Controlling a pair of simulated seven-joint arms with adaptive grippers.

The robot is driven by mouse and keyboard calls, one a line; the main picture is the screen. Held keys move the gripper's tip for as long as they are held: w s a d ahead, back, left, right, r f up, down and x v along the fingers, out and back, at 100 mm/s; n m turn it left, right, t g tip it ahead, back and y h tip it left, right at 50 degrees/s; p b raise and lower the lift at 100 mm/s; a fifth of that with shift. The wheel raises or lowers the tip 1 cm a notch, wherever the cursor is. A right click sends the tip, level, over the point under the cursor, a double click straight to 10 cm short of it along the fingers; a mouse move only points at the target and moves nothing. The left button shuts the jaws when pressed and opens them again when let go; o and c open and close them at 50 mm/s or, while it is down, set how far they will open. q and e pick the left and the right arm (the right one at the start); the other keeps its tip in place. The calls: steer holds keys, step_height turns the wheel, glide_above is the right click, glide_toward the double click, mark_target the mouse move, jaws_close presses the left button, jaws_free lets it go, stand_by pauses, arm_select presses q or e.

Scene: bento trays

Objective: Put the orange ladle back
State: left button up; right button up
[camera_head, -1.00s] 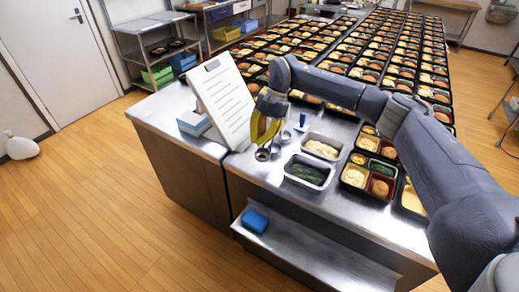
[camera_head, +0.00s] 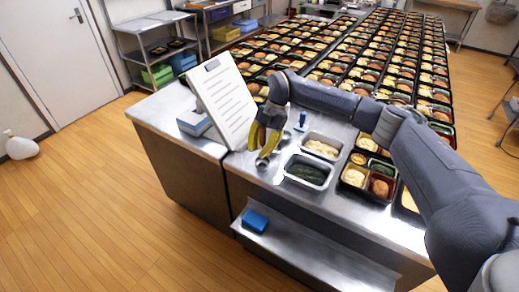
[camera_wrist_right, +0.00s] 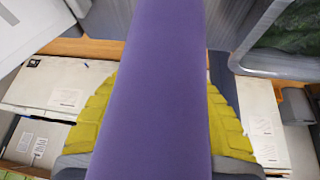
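My right gripper (camera_head: 260,143), with yellow fingers, points down over the near left counter, just right of the white sheet. In the right wrist view, a long purple handle (camera_wrist_right: 152,90) runs between its yellow finger pads, which press close on both sides, so the gripper looks shut on it. No orange shows on this handle. A round metal bowl (camera_head: 262,163) is just below the fingertips; I cannot tell whether it belongs to the handle. A second small metal bowl (camera_head: 286,136) is to the right. My left gripper is not in view.
A white printed sheet (camera_head: 222,105) stands left of the gripper. Metal pans with dark green (camera_head: 306,173) and pale (camera_head: 321,147) food are to the right. Filled bento trays (camera_head: 365,175) cover the counter beyond. A blue block (camera_head: 255,221) lies on the lower shelf.

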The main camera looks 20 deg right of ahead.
steer(key=shift+o, duration=1)
steer(key=shift+r, duration=0.15)
steer(key=v, duration=1.2)
stand_by(0.4)
